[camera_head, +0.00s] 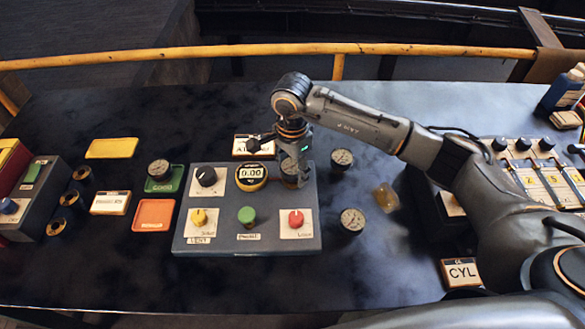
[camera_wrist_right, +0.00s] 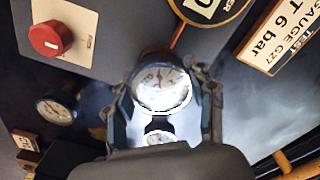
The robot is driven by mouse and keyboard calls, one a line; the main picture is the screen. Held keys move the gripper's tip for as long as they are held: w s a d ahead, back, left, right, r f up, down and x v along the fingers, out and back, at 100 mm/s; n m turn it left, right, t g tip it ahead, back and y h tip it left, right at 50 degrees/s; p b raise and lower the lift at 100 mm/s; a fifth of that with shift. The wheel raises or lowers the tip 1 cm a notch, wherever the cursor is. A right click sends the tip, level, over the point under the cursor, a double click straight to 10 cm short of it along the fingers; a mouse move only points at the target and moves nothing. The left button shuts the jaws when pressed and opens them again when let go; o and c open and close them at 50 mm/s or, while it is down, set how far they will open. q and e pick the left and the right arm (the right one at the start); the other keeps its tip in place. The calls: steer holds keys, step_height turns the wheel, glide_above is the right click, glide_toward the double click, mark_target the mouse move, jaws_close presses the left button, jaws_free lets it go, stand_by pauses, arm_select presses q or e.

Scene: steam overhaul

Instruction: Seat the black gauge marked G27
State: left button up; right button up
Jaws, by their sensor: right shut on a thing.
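My right gripper (camera_head: 296,172) is shut on a round gauge with a white face and dark rim (camera_wrist_right: 162,88). It is at the top right of the grey test panel (camera_head: 222,250), right of the round 0.00 display (camera_head: 251,175). In the head view the fingers partly hide the gauge. I cannot read a G27 mark on it, nor tell whether it touches a socket. A card reading "TEST GAUGE G27 AT 6 bar" (camera_wrist_right: 283,38) lies behind the panel. My left gripper is not in view.
Other gauges stand close by, right of the panel (camera_head: 341,160) (camera_head: 352,220). Another gauge (camera_head: 159,169) is on a green tray (camera_head: 166,186) at left. The panel carries a black knob (camera_head: 206,176), yellow (camera_head: 199,217), green (camera_head: 246,215) and red knobs (camera_head: 296,219).

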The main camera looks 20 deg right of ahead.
steer(key=o, duration=1.4)
steer(key=o, duration=0.3)
steer(key=shift+r, duration=0.1)
steer(key=shift+r+p, duration=1.35)
steer(key=shift+r, duration=1.9)
